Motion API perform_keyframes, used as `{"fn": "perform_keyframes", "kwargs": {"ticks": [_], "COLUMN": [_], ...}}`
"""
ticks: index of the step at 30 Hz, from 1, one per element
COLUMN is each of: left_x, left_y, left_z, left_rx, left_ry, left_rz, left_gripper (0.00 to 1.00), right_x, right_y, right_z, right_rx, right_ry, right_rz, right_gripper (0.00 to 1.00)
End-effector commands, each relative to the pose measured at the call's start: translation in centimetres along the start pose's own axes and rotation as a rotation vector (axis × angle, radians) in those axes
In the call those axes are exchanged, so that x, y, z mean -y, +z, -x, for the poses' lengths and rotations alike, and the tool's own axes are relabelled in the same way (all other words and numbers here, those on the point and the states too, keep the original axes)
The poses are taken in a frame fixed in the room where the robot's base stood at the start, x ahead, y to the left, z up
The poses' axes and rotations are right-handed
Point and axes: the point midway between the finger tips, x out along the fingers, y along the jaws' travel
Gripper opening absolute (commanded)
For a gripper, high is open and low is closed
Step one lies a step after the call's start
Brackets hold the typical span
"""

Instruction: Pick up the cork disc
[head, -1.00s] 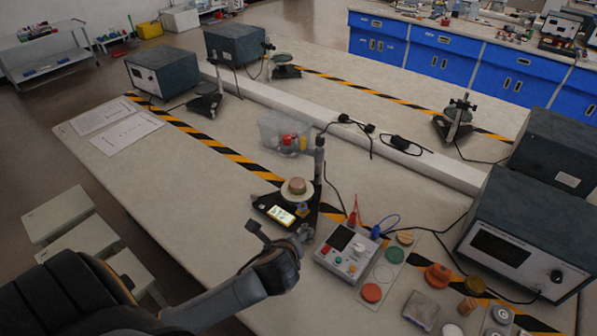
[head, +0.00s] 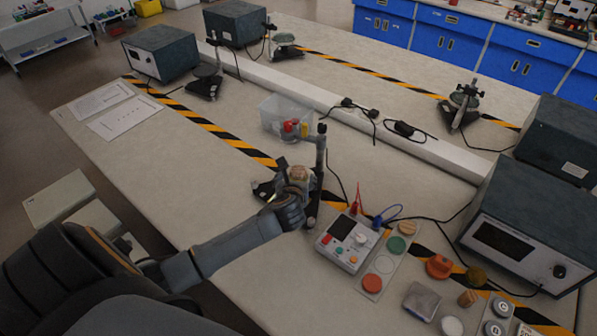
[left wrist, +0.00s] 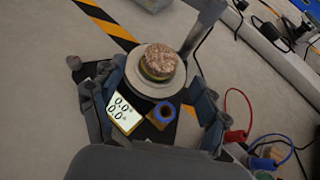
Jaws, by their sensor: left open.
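The cork disc (left wrist: 161,57) is speckled brown and lies on top of a small stack with a yellowish-green layer. The stack rests on the pale round plate (left wrist: 143,83) of a dark stand. In the head view the disc (head: 299,172) shows just beyond my left gripper (head: 289,184), which hides part of the plate. In the left wrist view my left gripper (left wrist: 155,90) is open and empty, its fingers on either side of the plate. The disc is beyond the fingertips, apart from them. My right gripper is not in view.
The stand's upright post (head: 320,160) rises close to the right of the plate. A lit display (left wrist: 124,112) and a blue knob (left wrist: 165,111) sit on its base. A control box (head: 347,242) with red and blue leads stands to the right. A clear bin (head: 284,116) is behind.

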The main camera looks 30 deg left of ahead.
Motion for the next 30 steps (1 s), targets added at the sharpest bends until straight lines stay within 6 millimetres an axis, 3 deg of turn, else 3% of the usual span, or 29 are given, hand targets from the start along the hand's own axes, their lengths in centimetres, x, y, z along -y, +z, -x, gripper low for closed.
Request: {"fn": "perform_keyframes", "kwargs": {"ticks": [9,19,25,30], "left_x": [0.3,0.3,0.3,0.3], "left_y": [0.1,0.0,0.0,0.0], "left_z": [-4.0,-4.7,-4.6,-4.6], "left_rx": [-0.001,-0.001,-0.001,-0.001], "left_ry": [0.002,0.000,0.000,0.000], "left_rz": [0.001,0.000,0.000,0.000], "left_gripper": [0.75,0.75,0.36,0.33], "right_x": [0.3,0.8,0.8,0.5], "right_y": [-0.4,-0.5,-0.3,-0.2], "right_z": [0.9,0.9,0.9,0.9], "right_rx": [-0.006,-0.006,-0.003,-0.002], "right_ry": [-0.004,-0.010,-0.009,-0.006], "right_rz": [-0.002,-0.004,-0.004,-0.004], "right_gripper": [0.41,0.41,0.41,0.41]}}
